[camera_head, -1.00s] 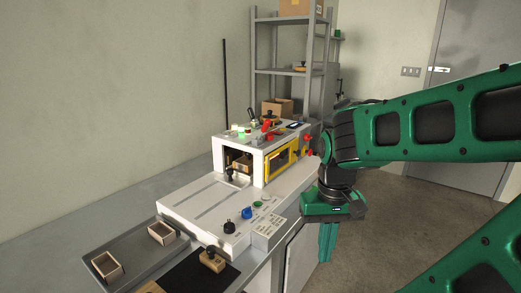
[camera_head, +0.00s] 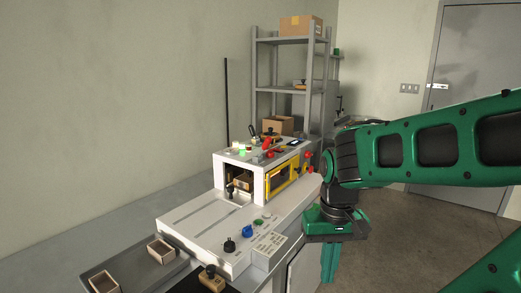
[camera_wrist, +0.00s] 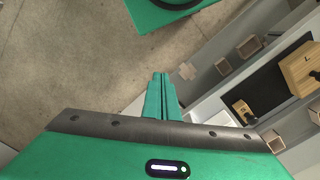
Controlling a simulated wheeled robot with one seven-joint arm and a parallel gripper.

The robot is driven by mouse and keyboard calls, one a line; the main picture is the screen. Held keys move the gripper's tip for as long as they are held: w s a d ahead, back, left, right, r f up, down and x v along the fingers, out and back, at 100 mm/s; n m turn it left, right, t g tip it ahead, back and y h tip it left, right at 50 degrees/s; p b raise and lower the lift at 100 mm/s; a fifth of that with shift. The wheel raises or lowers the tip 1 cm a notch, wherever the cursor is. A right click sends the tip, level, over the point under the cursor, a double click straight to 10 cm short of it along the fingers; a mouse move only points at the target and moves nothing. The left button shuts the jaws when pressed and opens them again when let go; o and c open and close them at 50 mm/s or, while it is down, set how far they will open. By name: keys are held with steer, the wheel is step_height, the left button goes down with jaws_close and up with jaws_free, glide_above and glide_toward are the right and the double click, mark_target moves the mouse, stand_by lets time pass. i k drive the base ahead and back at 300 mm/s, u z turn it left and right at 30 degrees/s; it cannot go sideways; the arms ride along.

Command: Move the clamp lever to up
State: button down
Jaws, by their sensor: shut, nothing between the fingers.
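The white box-forming machine (camera_head: 200,218) stands on the bench left of centre in the head view. A dark-knobbed lever (camera_head: 253,131) sticks up at the back of its raised housing, near a red handle (camera_head: 267,143). Another small black handle (camera_head: 230,188) sits at the housing's front opening. I cannot tell for sure which one is the clamp lever. My gripper (camera_head: 329,265) hangs pointing down, right of the machine and apart from it. Its fingers are shut and empty, as the wrist view also shows (camera_wrist: 161,78).
A yellow-framed window (camera_head: 282,178) is on the housing's right side. A black knob (camera_head: 229,245) and a blue knob (camera_head: 247,231) stand on the front deck. A grey tray (camera_head: 130,270) holds open boxes (camera_head: 161,251). A shelf rack (camera_head: 290,88) stands behind. Open floor lies right of the bench.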

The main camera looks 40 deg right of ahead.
mark_target(268, 140)
steer(key=k, duration=1.2)
steer(key=z, duration=0.5)
steer(key=i, duration=1.85)
steer(key=u, duration=0.75)
